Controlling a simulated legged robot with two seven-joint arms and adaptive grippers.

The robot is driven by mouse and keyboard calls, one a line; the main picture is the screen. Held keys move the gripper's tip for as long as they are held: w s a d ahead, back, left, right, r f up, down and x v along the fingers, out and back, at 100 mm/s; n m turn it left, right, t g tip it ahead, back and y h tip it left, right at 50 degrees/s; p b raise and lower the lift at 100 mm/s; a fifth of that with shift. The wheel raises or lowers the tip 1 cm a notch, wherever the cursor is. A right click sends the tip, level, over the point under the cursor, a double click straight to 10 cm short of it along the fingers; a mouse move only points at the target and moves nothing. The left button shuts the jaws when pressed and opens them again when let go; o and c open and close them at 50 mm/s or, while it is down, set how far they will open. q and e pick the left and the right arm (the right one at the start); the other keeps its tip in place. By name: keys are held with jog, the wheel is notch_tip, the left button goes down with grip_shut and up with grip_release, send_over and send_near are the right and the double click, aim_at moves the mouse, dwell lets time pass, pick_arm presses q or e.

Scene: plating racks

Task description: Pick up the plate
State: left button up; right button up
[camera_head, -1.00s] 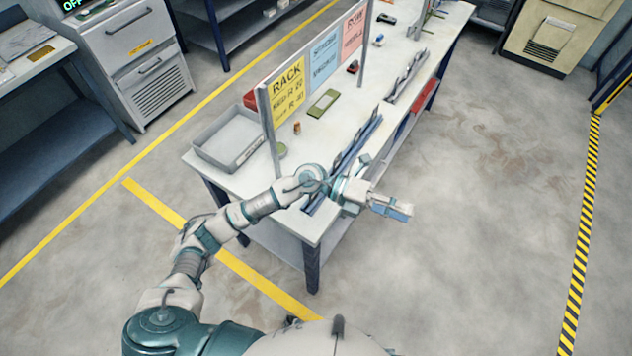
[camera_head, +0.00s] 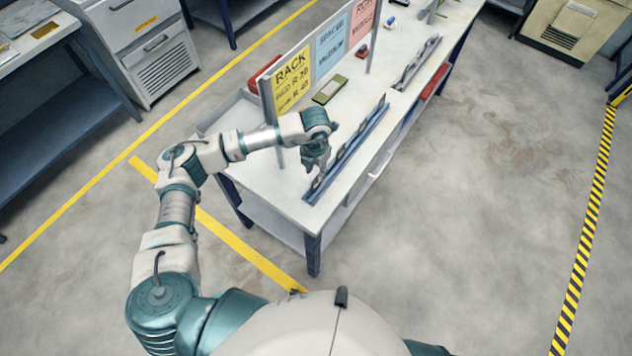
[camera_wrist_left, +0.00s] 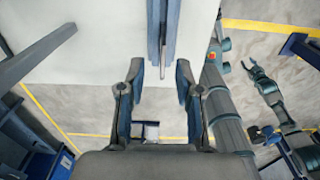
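My left gripper (camera_head: 316,158) is over the near end of the white table, above the near slotted rack (camera_head: 350,150). In the left wrist view its two fingers (camera_wrist_left: 160,84) are spread apart with a gap between them. The rack (camera_wrist_left: 170,20) runs down from the top of that view, and its near end lies between and beyond the fingertips. I cannot clearly make out a plate; a thin grey upright edge shows along the rack, but I cannot tell what it is. My right gripper (camera_wrist_left: 251,68) shows small at the right of the wrist view, fingers apart and empty.
A sign board reading RACK (camera_head: 292,78) stands on the white table (camera_head: 292,187), left of the rack. A green-framed item (camera_head: 330,89) and a second rack (camera_head: 417,63) lie farther back. A grey tray (camera_head: 232,115) is partly behind my arm. The right floor is clear.

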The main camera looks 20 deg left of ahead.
aim_at(315, 182)
pick_arm(q)
jog(key=shift+d+f, duration=0.2)
jog(key=shift+f, duration=1)
jog(key=f, duration=0.1)
jog(key=f+p, duration=0.1)
jog(key=f, duration=0.2)
jog(key=shift+s+a+f+p, duration=0.1)
jog(key=shift+a+f+p, duration=0.15)
jog(key=shift+f+p, duration=0.15)
jog(key=shift+d, duration=0.25)
grip_shut()
